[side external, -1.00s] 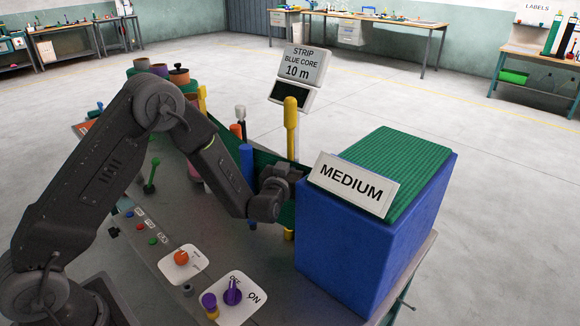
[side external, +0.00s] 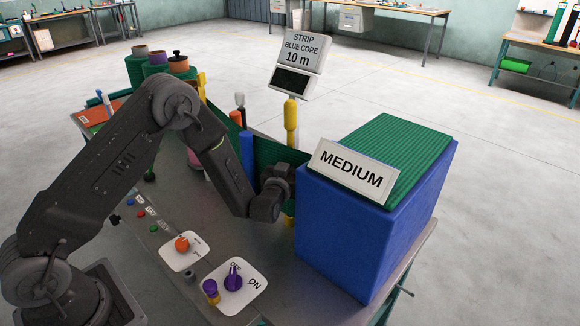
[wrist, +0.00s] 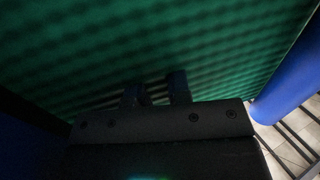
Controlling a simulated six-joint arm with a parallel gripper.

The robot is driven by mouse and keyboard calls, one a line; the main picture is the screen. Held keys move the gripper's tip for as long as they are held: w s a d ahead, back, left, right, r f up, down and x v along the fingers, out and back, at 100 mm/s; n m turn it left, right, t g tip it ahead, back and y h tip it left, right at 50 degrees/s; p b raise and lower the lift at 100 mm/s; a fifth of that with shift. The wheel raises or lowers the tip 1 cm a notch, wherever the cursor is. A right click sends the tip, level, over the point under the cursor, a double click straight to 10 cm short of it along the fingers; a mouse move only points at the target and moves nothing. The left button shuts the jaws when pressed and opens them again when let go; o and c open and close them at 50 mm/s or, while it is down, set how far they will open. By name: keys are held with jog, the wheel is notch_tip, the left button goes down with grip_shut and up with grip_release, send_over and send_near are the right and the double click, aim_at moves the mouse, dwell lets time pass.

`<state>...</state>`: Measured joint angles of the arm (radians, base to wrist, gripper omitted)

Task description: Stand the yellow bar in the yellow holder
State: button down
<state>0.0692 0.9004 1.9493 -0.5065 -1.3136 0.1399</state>
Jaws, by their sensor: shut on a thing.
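A yellow piece, seemingly the yellow holder (side external: 288,220), shows just below my gripper, beside the blue box. The bar's lower end is hidden, so I cannot tell whether it is inside the holder. In the wrist view my two dark fingers (wrist: 157,91) show against green netting, and I cannot make out the bar there.
A large blue box (side external: 365,235) with green ribbed top and MEDIUM sign (side external: 352,170) stands close right of my gripper. Green netting (side external: 272,158) and a blue post (side external: 246,152) are close behind and left. An orange button (side external: 182,244) and purple knob (side external: 233,277) sit in front.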

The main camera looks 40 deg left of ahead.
jog(key=shift+f, duration=1)
dwell(1.2)
jog(key=shift+f, duration=1.35)
jog(key=c, duration=1)
grip_release()
